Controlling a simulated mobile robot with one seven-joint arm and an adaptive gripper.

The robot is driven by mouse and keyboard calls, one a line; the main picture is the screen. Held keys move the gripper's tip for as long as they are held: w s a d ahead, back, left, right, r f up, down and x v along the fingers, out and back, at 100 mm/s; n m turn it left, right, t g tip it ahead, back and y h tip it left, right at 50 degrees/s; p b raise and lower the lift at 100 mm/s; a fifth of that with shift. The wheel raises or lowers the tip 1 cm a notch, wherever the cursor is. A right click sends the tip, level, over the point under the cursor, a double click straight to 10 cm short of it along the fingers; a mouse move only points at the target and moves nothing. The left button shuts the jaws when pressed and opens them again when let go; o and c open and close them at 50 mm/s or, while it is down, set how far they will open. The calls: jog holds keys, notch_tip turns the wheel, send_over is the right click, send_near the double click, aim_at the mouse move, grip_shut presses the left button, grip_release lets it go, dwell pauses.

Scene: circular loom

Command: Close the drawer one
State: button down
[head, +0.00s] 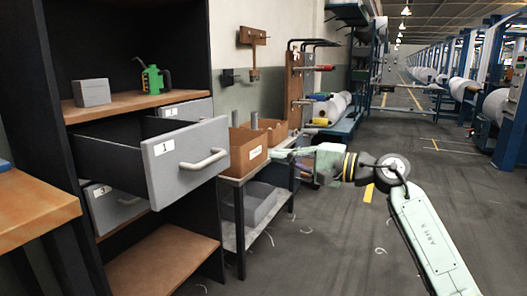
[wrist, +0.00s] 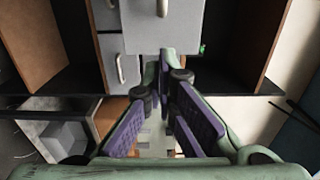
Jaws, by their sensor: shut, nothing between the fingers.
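Drawer one (head: 165,172), grey with a "1" label and a pale bar handle (head: 205,159), is pulled well out of the black cabinet in the head view. In the wrist view its grey front (wrist: 150,35) and handle (wrist: 162,8) are at the top centre. My gripper (head: 274,153) is to the right of the drawer front, apart from the handle, in the head view. In the wrist view the fingertips (wrist: 165,66) are together with nothing between them, just below the drawer front in the picture.
Other grey drawers (head: 115,205) sit in the cabinet below and beside drawer one. A grey block (head: 92,93) and a green can (head: 152,79) stand on the shelf above. Brown boxes (head: 247,152) stand on a low bench close to my gripper.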

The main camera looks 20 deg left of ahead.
jog(key=p, duration=0.3)
send_near(222, 147)
jog(key=a, duration=0.7)
jog(key=shift+w+r, duration=0.1)
jog(key=shift+w, duration=0.05)
jog(key=shift+a, duration=0.1)
